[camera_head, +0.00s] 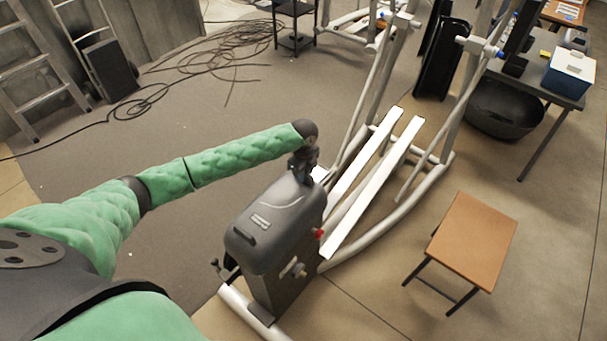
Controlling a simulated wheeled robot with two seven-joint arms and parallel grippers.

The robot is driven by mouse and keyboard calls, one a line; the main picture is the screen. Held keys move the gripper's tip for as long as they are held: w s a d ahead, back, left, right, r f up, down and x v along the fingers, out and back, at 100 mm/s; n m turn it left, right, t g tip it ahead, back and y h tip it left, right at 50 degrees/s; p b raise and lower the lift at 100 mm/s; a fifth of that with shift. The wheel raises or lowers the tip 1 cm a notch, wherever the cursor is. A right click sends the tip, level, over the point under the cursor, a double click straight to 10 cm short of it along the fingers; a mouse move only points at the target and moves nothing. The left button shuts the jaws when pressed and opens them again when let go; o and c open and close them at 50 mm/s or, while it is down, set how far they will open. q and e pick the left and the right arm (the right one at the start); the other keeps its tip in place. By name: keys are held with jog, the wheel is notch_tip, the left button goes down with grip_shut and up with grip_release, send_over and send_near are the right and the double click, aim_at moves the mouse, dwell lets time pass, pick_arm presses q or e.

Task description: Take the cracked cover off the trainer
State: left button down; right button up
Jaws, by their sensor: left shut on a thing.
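The elliptical trainer (372,185) stands in the middle, with white foot rails and grey tubes. Its dark grey cover (268,232) sits over the housing at the near end, with pale marks and a curved light line on top. A crack cannot be clearly made out. My left arm reaches in from the left, and my left gripper (305,170) is at the far upper edge of the cover, shut on it. The fingertips are small and partly hidden. A red knob (318,232) shows on the housing's right side. My right gripper is out of view.
A wooden-topped stool (473,240) stands to the right. A table (535,80) with a blue-and-white bin (570,75) is at the back right, a black basin (503,108) below it. Floor between is clear.

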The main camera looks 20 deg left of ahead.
pick_arm(q)
jog(key=shift+r+p, duration=0.45)
jog(key=shift+r, duration=0.8)
